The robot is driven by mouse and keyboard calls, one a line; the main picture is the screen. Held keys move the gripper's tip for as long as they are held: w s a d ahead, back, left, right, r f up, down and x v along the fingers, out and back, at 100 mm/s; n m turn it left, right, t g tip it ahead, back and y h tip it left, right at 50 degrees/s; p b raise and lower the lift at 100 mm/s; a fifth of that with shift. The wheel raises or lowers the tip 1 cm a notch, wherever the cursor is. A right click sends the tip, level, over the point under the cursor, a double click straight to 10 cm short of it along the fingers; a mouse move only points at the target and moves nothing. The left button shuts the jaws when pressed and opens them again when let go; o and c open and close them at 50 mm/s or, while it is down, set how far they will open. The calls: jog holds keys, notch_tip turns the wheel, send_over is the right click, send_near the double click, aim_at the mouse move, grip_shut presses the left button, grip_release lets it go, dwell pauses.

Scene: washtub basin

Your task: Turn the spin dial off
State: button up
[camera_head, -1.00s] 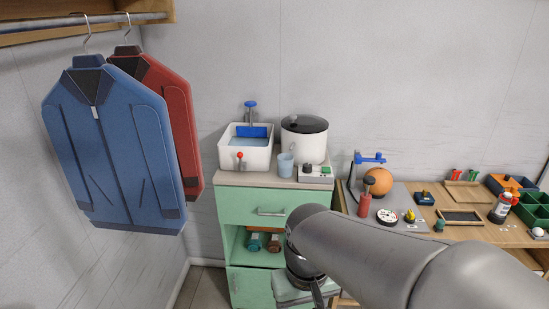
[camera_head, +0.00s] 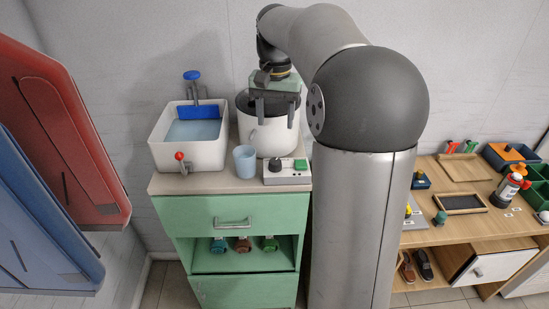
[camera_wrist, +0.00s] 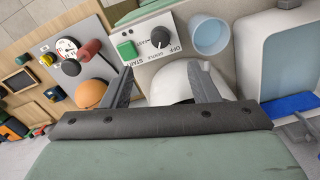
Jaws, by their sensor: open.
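The spin dial is a black knob (camera_head: 274,164) on a small light grey control panel (camera_head: 288,178) at the front right of the green cabinet's top. In the wrist view the knob (camera_wrist: 160,37) sits beside a green START button (camera_wrist: 127,50), with OFF and GENTLE printed around it. I cannot tell clearly which mark it points to. My gripper (camera_head: 276,112) is open and empty, pointing down over the white spin tub (camera_head: 278,139), behind the panel. In the wrist view my gripper's fingers (camera_wrist: 160,72) are spread, apart from the knob.
A light blue cup (camera_head: 245,160) stands left of the panel. A white basin (camera_head: 187,155) of water with a red-knobbed tap is further left. A wooden workbench (camera_head: 447,235) with tools is at right.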

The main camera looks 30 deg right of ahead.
aim_at(275, 161)
notch_tip(275, 161, down, 13)
jog(key=shift+w+r, duration=0.1)
dwell(0.3)
jog(key=c, duration=1)
